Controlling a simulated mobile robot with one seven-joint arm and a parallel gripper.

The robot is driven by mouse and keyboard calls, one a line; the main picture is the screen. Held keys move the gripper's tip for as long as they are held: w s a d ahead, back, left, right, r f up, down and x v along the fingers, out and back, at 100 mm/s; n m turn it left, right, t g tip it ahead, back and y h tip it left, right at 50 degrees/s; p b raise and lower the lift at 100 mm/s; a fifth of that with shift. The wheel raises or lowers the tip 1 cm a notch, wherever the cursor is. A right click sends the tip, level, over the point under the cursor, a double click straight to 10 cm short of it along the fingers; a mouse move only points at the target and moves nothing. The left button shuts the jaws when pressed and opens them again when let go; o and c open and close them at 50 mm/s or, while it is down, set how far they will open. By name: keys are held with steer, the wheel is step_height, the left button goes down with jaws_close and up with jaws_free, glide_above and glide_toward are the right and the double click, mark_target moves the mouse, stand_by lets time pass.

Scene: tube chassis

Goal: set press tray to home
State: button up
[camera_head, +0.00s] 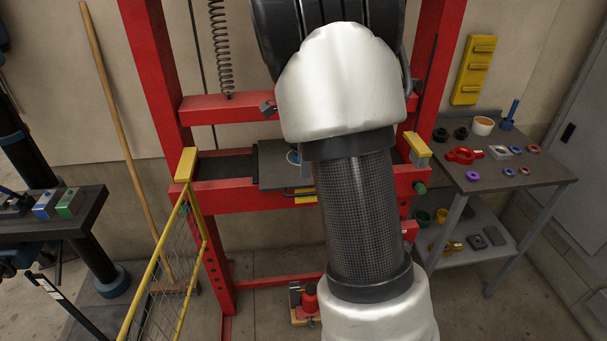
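A red press frame (236,197) stands in the middle of the view, with a dark bed between its two uprights. The press tray (270,166) looks like a flat grey plate on that bed, left of my arm. A yellow part (304,199), perhaps its handle, shows at the front edge below the plate. My arm covers the right part of the tray and much of the bed, so I cannot tell how far the tray reaches to the right. My gripper is not in view.
A yellow mesh guard (163,270) stands at front left. A side table (540,172) with rings and small parts is at right. A workbench (60,222) is at left, and a broom (128,150) leans on the wall. A red jack (309,299) sits low.

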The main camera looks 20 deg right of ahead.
step_height(320, 180, up, 7)
steer(key=s, duration=0.1)
steer(key=shift+s+a+p, duration=0.2)
steer(key=shift+p, duration=0.15)
steer(key=s+a+r+n+t+y+p, duration=0.1)
steer(key=s+a+r+n+p, duration=0.25)
steer(key=s+r+n, duration=0.2)
steer(key=s+a+r+n+t+p, duration=0.1)
steer(key=s+a+r+n+p, duration=0.1)
steer(key=s+a+r+n, duration=0.4)
steer(key=s+a+r+n+p, duration=0.1)
steer(key=s+a+r+n, duration=0.1)
steer(key=s+n, duration=0.3)
steer(key=s+a+r+n+t+p, duration=0.1)
steer(key=s+n, duration=0.3)
steer(key=s, duration=0.4)
steer(key=shift+s+a+r+n+p, duration=0.25)
steer(key=shift+a+r+n+p, duration=0.15)
steer(key=shift+p, duration=0.3)
steer(key=shift+d, duration=0.1)
